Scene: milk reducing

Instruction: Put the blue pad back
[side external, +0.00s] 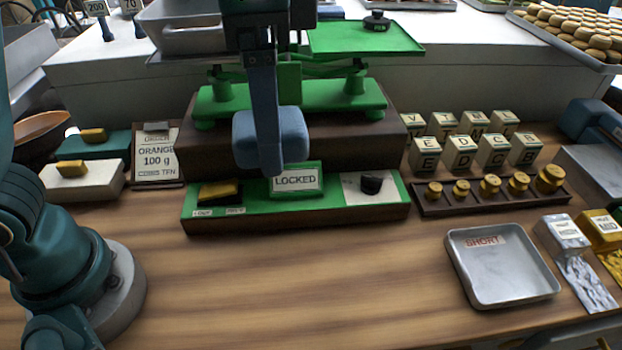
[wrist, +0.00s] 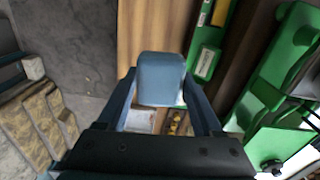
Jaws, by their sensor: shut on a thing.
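The blue pad (side external: 290,135) is a rounded block hanging in the air in front of the green balance scale (side external: 235,100). My gripper (side external: 258,150) is shut on it, with the near finger across its face. In the wrist view the blue pad (wrist: 160,75) sits between the two fingers of my gripper (wrist: 161,90). In the side view the pad appears above and behind the green panel with the LOCKED sign (side external: 296,181); its exact height is hard to tell. The far finger is hidden in the side view.
An order card (side external: 157,155) and two blocks with yellow tops stand at left. Lettered cubes (side external: 457,152) and a rack of brass weights (side external: 490,190) stand at right. A metal tray labelled SHORT (side external: 505,275) lies front right. The front middle of the wooden table (side external: 300,290) is clear.

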